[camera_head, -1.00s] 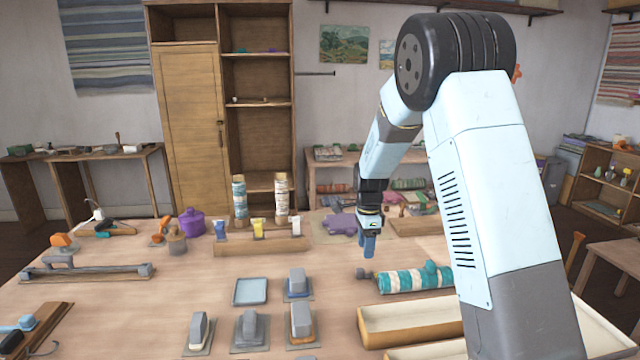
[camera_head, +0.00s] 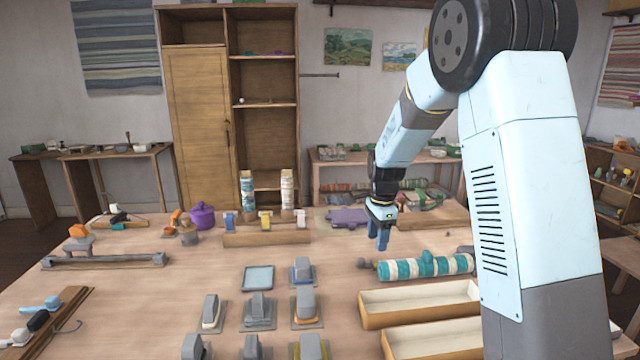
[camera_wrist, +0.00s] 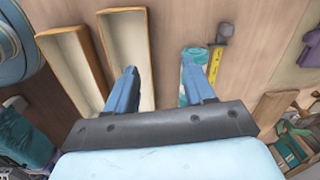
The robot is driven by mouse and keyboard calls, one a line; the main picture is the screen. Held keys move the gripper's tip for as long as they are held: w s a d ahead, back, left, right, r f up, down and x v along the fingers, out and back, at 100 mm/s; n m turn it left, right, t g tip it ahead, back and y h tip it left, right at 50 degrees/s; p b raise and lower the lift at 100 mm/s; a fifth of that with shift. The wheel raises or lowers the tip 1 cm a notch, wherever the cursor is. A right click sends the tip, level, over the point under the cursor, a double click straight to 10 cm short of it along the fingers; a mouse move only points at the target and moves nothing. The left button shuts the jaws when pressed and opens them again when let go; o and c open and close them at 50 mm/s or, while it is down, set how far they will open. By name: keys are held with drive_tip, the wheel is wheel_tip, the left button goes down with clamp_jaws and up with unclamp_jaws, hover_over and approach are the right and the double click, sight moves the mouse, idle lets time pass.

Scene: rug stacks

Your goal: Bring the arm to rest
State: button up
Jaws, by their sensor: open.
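My gripper (camera_head: 379,240) hangs from the arm, fingers down, above the back right part of the table (camera_head: 150,290) in the head view. In the wrist view my gripper (camera_wrist: 158,88) shows its two blue fingers spread apart with nothing between them. A teal-and-white striped roll (camera_head: 425,265) lies on the table, to the right of and below the fingers in the head view. In the wrist view part of the roll (camera_wrist: 194,62) shows by the right finger. The arm is bent, with its elbow high at the upper right.
Two cream open trays (camera_head: 415,297) lie near the table's right side. Several grey-handled blocks (camera_head: 303,272) and a blue square tray (camera_head: 258,279) stand mid-table. A purple pot (camera_head: 202,215) and a wooden rack (camera_head: 265,239) stand at the back. Bare tabletop lies at the left middle.

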drive_tip(key=s+d+r+n+t, duration=0.25)
drive_tip(key=s+r+n, duration=0.25)
drive_tip(key=s+r, duration=0.55)
drive_tip(key=s+d+r+n+t, duration=0.1)
drive_tip(key=s+d+r+n, duration=0.5)
drive_tip(key=s, duration=0.7)
drive_tip(key=s+r+n+t, duration=0.1)
drive_tip(key=s+n, duration=0.3)
drive_tip(key=s, duration=0.6)
drive_tip(key=shift+s+a+r, duration=0.35)
drive_tip(key=shift+s, duration=0.05)
drive_tip(key=shift+t, duration=0.25)
idle(4.0)
